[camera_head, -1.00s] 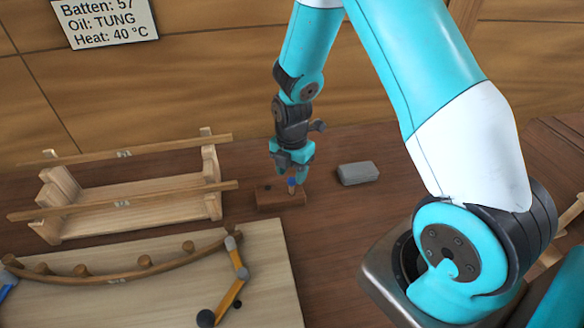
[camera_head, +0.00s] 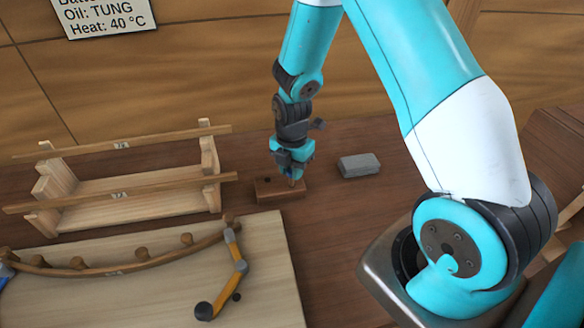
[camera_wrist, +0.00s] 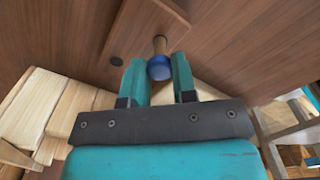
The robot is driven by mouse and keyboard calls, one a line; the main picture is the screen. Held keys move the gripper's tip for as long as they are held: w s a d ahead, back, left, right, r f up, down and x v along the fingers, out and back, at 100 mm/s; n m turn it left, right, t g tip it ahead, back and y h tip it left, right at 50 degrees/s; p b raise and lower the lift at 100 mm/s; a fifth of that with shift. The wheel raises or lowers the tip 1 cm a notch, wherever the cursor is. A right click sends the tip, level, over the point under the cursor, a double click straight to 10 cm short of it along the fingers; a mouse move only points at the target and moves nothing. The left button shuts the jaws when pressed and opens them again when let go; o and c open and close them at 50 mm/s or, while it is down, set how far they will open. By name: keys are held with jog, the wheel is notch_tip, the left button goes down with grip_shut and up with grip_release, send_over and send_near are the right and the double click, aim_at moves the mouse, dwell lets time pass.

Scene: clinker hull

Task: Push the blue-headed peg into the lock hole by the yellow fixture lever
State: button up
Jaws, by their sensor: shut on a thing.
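In the wrist view the head is between my fingertips, and the shaft runs to the brown block. My gripper (camera_head: 292,174) is shut on the peg, low over the brown wooden block (camera_head: 268,193). In the head view my fingers mostly hide the peg.
The brown block has another, empty dark hole (camera_wrist: 117,61). A grey block (camera_head: 359,165) stands right of my gripper. A wooden rack with battens (camera_head: 130,200) stands at left. A curved batten (camera_head: 120,268) against several pegs lies on the pale board (camera_head: 275,275).

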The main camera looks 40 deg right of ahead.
jog(key=shift+r, duration=0.15)
jog(key=shift+r+p, duration=2.05)
jog(key=shift+r, duration=0.3)
